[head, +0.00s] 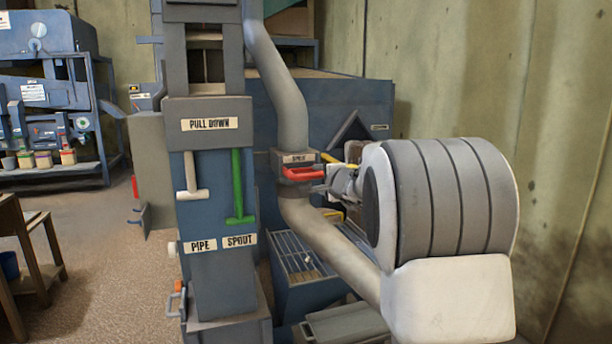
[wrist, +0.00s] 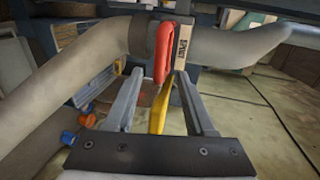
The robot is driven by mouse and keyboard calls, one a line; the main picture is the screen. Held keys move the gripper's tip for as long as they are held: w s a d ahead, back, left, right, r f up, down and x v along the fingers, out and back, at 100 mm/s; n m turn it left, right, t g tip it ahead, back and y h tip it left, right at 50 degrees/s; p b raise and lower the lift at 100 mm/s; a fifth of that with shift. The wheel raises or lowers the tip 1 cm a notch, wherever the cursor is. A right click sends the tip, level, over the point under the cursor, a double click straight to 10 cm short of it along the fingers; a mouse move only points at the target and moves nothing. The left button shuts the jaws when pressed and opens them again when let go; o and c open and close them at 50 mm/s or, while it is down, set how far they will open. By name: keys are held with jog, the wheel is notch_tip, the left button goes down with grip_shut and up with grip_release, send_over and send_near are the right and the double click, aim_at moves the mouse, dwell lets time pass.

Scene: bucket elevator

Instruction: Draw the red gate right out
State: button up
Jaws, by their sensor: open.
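The red gate (head: 303,173) shows as a red handle on the front of a small labelled box (head: 297,157) in the grey spout pipe. In the wrist view the red handle (wrist: 163,50) stands upright in the picture beside the label plate. My gripper (wrist: 158,74) is open, with one finger on each side of the handle's near end in that picture. In the head view my gripper (head: 334,178) is just right of the handle. I see no clear grip on it, and whether a finger touches it cannot be told.
The grey pipe (head: 335,241) slopes down right below the box. The elevator column (head: 217,270) on the left carries a white T-handle (head: 191,176) and a green one (head: 239,188). A grated blue bin (head: 300,262) lies below. A yellow part (wrist: 159,108) shows between my fingers.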

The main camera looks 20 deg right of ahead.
aim_at(310, 177)
jog(key=p+x, duration=0.2)
jog(key=x, duration=0.6)
grip_shut()
dwell(1.4)
